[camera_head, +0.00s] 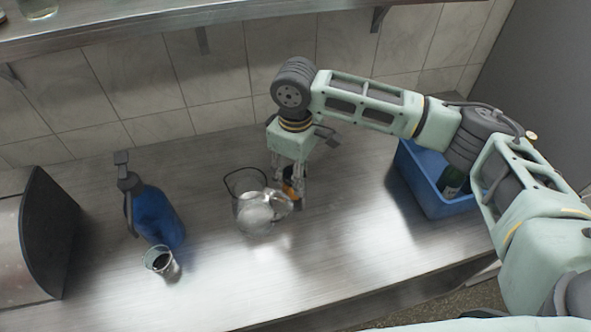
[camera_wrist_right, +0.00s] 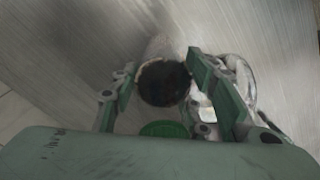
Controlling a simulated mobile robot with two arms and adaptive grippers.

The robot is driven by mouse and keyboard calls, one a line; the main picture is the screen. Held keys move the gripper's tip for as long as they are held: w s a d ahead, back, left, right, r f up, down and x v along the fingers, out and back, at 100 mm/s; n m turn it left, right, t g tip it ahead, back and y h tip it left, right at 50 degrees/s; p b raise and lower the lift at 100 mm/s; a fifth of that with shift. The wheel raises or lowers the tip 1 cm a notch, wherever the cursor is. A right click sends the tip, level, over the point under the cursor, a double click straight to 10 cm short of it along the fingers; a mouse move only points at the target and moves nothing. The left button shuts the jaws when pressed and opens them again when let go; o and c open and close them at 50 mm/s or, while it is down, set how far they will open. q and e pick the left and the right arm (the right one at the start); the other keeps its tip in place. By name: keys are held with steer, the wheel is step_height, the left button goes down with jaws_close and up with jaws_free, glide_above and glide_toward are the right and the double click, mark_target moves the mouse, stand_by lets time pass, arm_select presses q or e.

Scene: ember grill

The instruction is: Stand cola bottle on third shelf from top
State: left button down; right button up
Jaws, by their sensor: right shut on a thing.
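My right gripper (camera_head: 289,186) is low over the steel counter, its fingers pointing down. It is shut on a dark thing (camera_wrist_right: 163,85) with a round dark face, seen between the fingers in the right wrist view. An orange part shows between the fingers in the head view. Most of it is hidden, so I cannot tell for sure whether it is the cola bottle or whether it touches the counter. A dark bottle (camera_head: 451,181) with a pale label leans in the blue crate (camera_head: 434,206). A steel shelf (camera_head: 150,22) runs along the wall. My left gripper is out of view.
A clear glass pitcher (camera_head: 254,212) stands close beside the right gripper. A blue spray bottle (camera_head: 158,215), a small glass (camera_head: 161,263) with dark contents and a dark-sided appliance (camera_head: 50,232) stand at left. The counter (camera_head: 330,270) is bare at front right.

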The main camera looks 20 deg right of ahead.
steer(key=o, duration=1.1)
steer(key=shift+f, duration=0.1)
steer(key=o, duration=0.4)
